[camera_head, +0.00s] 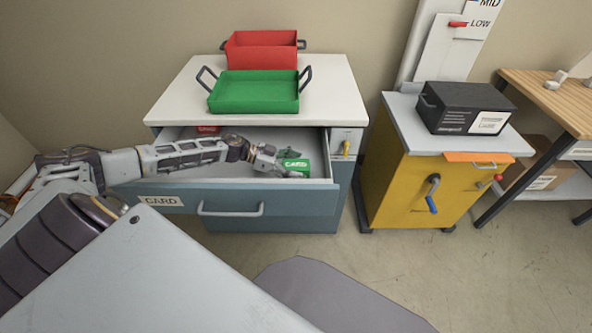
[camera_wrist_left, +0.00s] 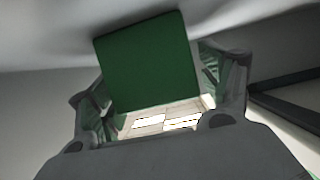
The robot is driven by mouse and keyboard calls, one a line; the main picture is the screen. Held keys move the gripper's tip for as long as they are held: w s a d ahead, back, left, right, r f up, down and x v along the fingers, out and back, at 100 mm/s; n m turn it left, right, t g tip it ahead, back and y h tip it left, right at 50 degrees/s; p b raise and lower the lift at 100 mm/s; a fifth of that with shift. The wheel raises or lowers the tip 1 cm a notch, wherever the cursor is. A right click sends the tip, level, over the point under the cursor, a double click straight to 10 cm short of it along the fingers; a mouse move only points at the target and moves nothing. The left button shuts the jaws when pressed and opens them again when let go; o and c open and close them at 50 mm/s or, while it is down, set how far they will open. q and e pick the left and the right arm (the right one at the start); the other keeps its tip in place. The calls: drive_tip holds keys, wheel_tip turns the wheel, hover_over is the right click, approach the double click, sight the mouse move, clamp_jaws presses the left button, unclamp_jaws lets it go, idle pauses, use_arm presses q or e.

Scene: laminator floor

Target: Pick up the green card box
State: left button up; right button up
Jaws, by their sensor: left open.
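The green card box (camera_head: 296,165) lies in the right part of the open drawer (camera_head: 250,211) labelled CARD, with a white marking on it. My left gripper (camera_head: 284,167) reaches into the drawer from the left and is at the box. In the left wrist view the green card box (camera_wrist_left: 148,62) fills the space between and beyond the two fingers (camera_wrist_left: 158,100). The left gripper is open, with a finger on each side of the box. Whether the fingers touch it I cannot tell. My right gripper is not in view.
A red card box (camera_head: 208,129) lies at the drawer's back left. A green tray (camera_head: 254,107) and a red tray (camera_head: 262,60) stand on the cabinet top (camera_head: 335,103). A yellow cabinet (camera_head: 392,180) with a black laminator-like box (camera_head: 452,104) stands to the right. Floor in front is clear.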

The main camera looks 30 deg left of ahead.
sight(295, 164)
use_arm(q)
drive_tip(key=c, duration=1.3)
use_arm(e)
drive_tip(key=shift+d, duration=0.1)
use_arm(q)
drive_tip(key=shift+o, duration=0.2)
drive_tip(key=shift+r, duration=0.15)
drive_tip(key=shift+r, duration=0.55)
drive_tip(key=shift+r+p, duration=1.05)
drive_tip(key=shift+r, duration=3.3)
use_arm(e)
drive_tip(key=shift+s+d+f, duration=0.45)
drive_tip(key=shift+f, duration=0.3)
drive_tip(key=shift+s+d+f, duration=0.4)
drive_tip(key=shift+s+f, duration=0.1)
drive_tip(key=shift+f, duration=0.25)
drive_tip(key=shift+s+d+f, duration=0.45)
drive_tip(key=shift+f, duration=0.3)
